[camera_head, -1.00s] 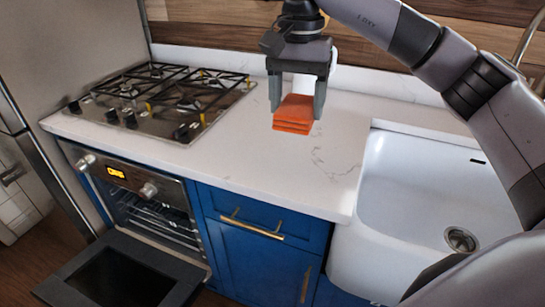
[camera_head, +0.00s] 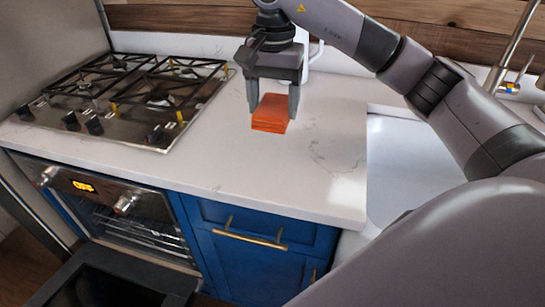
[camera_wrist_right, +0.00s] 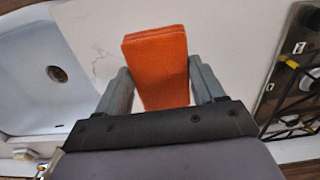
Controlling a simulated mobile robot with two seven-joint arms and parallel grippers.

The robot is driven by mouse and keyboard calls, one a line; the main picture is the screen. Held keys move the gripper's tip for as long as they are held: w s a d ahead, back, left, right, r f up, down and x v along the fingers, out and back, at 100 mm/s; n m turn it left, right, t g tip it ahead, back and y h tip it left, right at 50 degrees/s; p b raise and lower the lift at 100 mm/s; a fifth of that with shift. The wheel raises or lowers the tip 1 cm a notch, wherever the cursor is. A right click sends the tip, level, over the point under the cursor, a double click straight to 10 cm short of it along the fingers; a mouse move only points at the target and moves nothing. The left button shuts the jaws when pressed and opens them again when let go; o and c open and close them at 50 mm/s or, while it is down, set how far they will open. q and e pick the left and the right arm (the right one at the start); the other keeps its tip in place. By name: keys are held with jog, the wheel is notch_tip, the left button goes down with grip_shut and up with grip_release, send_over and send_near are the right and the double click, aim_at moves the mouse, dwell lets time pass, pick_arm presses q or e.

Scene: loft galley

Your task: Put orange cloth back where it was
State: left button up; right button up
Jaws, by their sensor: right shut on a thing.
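The orange cloth (camera_head: 271,112) is a folded, layered block between the fingers of my right gripper (camera_head: 272,104). My right gripper points down and is shut on the cloth over the white counter, between the stove and the sink. I cannot tell for sure whether the cloth touches the counter. In the right wrist view the cloth (camera_wrist_right: 157,66) sticks out beyond the two grey fingers (camera_wrist_right: 160,88). My left gripper is not in view.
A gas stove (camera_head: 125,95) is left of the cloth. The white sink (camera_head: 400,165) with a tap (camera_head: 508,50) is to the right, partly behind my right arm. The oven (camera_head: 130,215) below has its door (camera_head: 110,285) open.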

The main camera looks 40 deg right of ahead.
notch_tip(320, 180, down, 9)
jog(key=shift+r+b, duration=0.15)
jog(key=shift+b, duration=0.35)
notch_tip(320, 180, down, 4)
jog(key=shift+f, duration=0.1)
jog(key=shift+f, duration=0.2)
jog(key=o, duration=0.9)
jog(key=shift+o, duration=0.2)
jog(key=shift+r, duration=0.1)
